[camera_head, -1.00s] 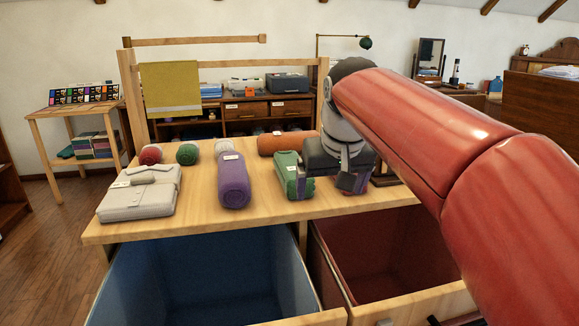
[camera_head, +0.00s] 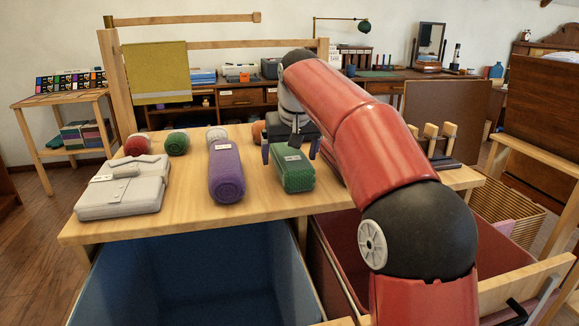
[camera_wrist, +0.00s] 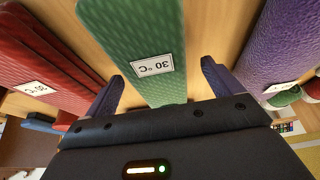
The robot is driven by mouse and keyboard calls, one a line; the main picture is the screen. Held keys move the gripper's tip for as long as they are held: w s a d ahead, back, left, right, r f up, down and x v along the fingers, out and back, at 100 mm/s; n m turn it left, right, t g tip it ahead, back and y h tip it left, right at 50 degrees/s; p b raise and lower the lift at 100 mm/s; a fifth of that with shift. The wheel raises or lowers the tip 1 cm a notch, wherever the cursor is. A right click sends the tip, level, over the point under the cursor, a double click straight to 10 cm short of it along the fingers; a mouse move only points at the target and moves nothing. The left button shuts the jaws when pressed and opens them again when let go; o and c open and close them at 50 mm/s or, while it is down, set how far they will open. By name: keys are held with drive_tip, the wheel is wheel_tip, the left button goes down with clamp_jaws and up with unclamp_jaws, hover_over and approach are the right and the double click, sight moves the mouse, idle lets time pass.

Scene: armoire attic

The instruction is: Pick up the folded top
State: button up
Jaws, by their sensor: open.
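A pale grey folded top (camera_head: 125,188) with a collar and label lies flat at the left of the wooden table. A green folded textile bundle (camera_head: 295,176) with a white label lies near the table's middle; in the wrist view the green bundle (camera_wrist: 140,45) has a "30 °C" label. My gripper (camera_head: 290,150) is over the far end of the green bundle. In the wrist view my gripper (camera_wrist: 162,72) is open, its two fingers on either side of the bundle. Contact cannot be told.
A purple roll (camera_head: 226,172) lies left of the green bundle. A red folded textile (camera_wrist: 40,70) lies on its other side. Small red (camera_head: 136,145) and green (camera_head: 177,144) rolls lie behind. Open blue (camera_head: 190,275) and red (camera_head: 345,250) drawers are below the front edge.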

sight(289, 153)
drive_tip(key=shift+w+f, duration=0.2)
drive_tip(key=shift+f, duration=0.4)
drive_tip(key=c, duration=1.1)
drive_tip(key=shift+c, duration=0.2)
drive_tip(key=shift+r, duration=0.1)
wheel_tip(289, 153, up, 7)
drive_tip(key=shift+r+p, duration=0.2)
drive_tip(key=shift+p, duration=0.95)
drive_tip(key=shift+r, duration=1.25)
drive_tip(key=shift+f, duration=0.15)
